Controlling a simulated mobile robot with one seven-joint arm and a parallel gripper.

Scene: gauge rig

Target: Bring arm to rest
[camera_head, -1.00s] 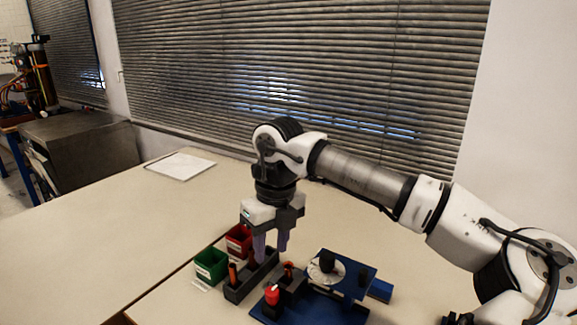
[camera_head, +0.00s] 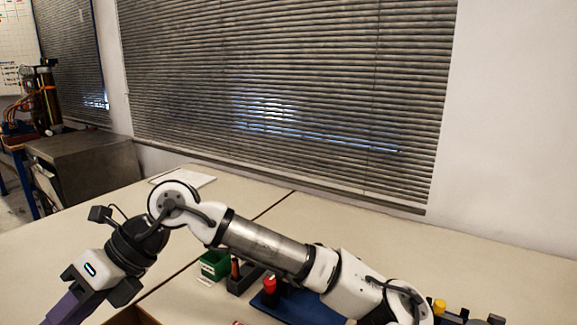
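My gripper (camera_head: 62,312) is at the lower left of the head view, tilted down and to the left, with its purple fingers running toward the bottom edge. The fingertips are cut off or too close together to judge, so I cannot tell if it is open or shut. My arm reaches across the lower part of the picture from the right, bent at the wrist. The gripper is well to the left of the gauge rig and apart from it.
A green bin (camera_head: 214,264), a dark grey holder (camera_head: 240,281) and a blue rig base (camera_head: 296,301) with a red-capped part (camera_head: 270,285) stand behind and below my arm, partly hidden. The table (camera_head: 330,225) is clear toward the window. A white sheet (camera_head: 195,180) lies at the back.

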